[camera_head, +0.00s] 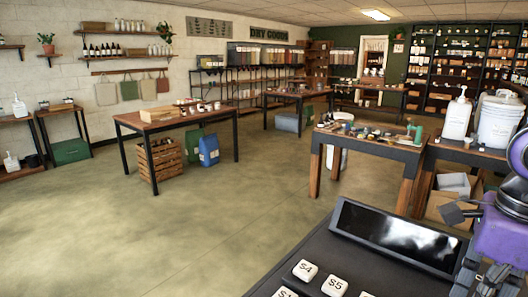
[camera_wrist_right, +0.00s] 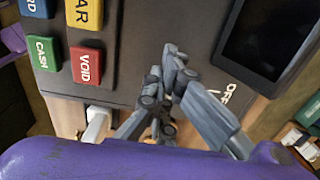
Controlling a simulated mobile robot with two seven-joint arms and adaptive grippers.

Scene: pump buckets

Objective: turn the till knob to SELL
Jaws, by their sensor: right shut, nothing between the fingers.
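The black till (camera_head: 395,268) fills the lower right of the head view, with its dark screen (camera_head: 395,236) and white keys such as S5 (camera_head: 335,286). In the right wrist view, the till's dark face (camera_wrist_right: 125,30) lies under my right gripper (camera_wrist_right: 172,72). The fingers are shut and empty, beside the white OFF lettering (camera_wrist_right: 222,92). The knob itself is not clearly visible; the fingers cover the area around that lettering. I cannot tell whether they touch it. In the head view, my right gripper (camera_head: 482,274) is partly seen at the till's right edge. My left gripper is not in view.
In the wrist view, a red VOID key (camera_wrist_right: 86,66), a green CASH key (camera_wrist_right: 43,53) and a yellow key (camera_wrist_right: 84,13) are left of the fingers. A wooden table (camera_head: 325,143) with small items and a white bucket (camera_head: 499,122) stand beyond the till. Open floor lies left.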

